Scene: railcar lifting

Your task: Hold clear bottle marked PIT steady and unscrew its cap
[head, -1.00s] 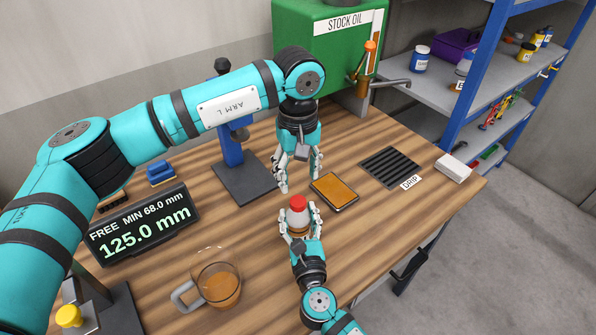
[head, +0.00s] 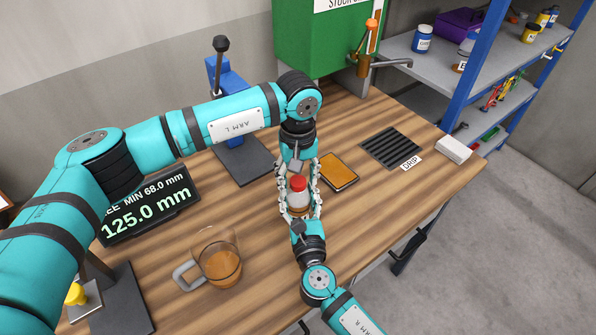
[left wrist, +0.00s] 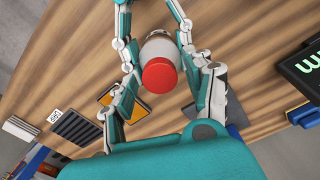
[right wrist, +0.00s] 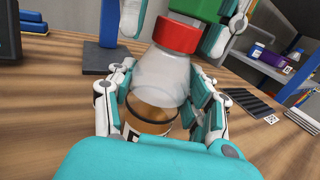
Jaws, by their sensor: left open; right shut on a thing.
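The clear bottle (right wrist: 160,78) stands upright on the wooden bench with amber liquid low inside and its red cap (head: 298,183) on. Its label is mostly hidden, so I cannot read the marking. My right gripper (head: 303,208) is shut around the lower body of the bottle from the near side; its fingers flank the bottle in the right wrist view (right wrist: 160,110). My left gripper (head: 298,175) is open, with its fingers spread on both sides of the bottle near the cap. In the left wrist view the red cap (left wrist: 159,75) sits between the open fingers.
An amber-coloured pad (head: 339,172) lies just right of the bottle, with a drip grate (head: 390,147) beyond. A glass mug (head: 220,262) of amber liquid stands to the left, near a display (head: 150,208) reading 125.0 mm. The green stock oil tank (head: 320,45) is behind.

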